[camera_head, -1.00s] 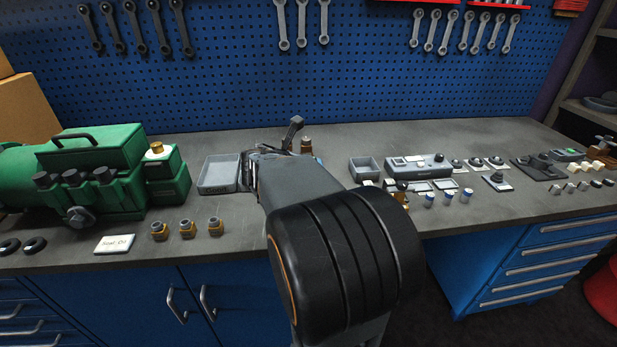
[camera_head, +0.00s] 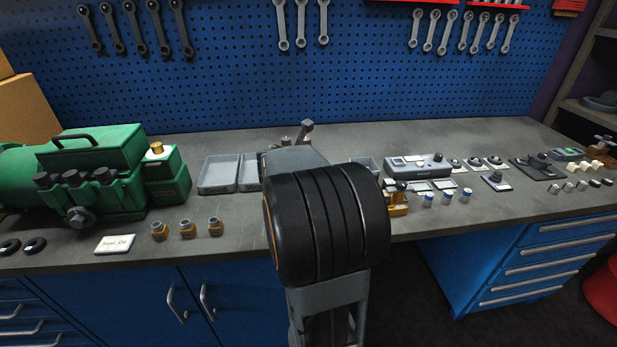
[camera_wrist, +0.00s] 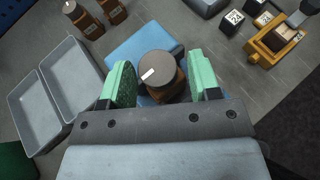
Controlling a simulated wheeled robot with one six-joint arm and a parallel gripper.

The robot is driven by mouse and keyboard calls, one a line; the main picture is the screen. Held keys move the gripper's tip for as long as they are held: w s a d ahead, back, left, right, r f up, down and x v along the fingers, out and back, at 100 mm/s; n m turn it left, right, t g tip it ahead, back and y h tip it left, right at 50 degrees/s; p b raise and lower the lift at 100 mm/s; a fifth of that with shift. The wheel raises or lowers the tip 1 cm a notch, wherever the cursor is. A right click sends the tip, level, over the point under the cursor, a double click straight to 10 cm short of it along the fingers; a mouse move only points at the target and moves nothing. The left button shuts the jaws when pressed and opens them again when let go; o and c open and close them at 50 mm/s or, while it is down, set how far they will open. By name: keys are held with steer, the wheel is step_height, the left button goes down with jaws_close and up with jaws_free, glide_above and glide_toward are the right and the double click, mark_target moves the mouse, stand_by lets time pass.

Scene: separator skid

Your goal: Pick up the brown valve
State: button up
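The brown valve (camera_wrist: 167,92) shows in the wrist view with a round grey top and a small white mark on it. It stands at a blue pad (camera_wrist: 137,48). My gripper (camera_wrist: 160,80) has green fingertips, one on each side of the valve. The fingers are spread, with the left one very near the grey top and a gap on the right. Contact is hard to tell. In the head view my arm hides the gripper and this valve.
Two more brown parts (camera_wrist: 83,20) stand at the wrist view's upper left. Two grey trays (camera_head: 218,176) lie left of my arm. An orange-yellow fixture (camera_wrist: 276,42) and small dark blocks are to the right. A green machine (camera_head: 95,170) stands on the bench's left.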

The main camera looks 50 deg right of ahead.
steer(key=shift+f, duration=0.1)
jaws_close()
stand_by(0.6)
